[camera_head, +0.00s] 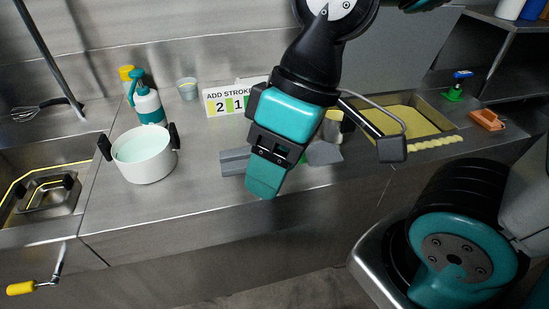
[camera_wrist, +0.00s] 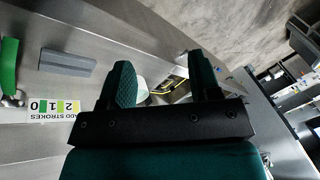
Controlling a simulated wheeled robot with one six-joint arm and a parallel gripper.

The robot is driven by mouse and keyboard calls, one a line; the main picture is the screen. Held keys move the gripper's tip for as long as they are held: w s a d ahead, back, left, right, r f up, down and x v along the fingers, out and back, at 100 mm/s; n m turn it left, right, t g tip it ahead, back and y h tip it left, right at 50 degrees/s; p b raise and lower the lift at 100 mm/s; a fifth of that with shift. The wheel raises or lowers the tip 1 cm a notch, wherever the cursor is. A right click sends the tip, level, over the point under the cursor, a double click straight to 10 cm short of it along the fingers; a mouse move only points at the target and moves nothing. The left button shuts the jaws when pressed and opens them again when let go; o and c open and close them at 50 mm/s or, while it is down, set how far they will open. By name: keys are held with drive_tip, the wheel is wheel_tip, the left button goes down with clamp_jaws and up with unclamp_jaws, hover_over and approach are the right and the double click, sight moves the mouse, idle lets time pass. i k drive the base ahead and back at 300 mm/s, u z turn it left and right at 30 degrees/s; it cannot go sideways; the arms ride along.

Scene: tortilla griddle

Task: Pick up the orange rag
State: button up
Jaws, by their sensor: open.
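A small orange-brown item (camera_head: 487,119) lies on the counter at the far right, just right of the griddle. It is the only orange thing I see that could be the rag, but it is too small to tell cloth from something stiffer. My gripper (camera_head: 265,182) hangs over the front middle of the counter, well to the left of that item. In the wrist view my gripper (camera_wrist: 161,66) has its two teal fingers spread, with nothing held between them. The orange item does not show in the wrist view.
A white pot (camera_head: 143,155) stands at left beside the sink. A teal-topped bottle (camera_head: 148,103) and a stroke sign (camera_head: 223,103) stand behind. A grey block (camera_wrist: 67,62) lies near my gripper. The yellow griddle (camera_head: 405,120) and a green-based tool (camera_head: 454,94) are at right.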

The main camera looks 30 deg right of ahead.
sight(486, 118)
drive_tip(key=u, duration=0.05)
drive_tip(key=k, duration=0.45)
drive_tip(key=z, duration=0.9)
drive_tip(key=i, duration=0.3)
drive_tip(key=z, duration=1.2)
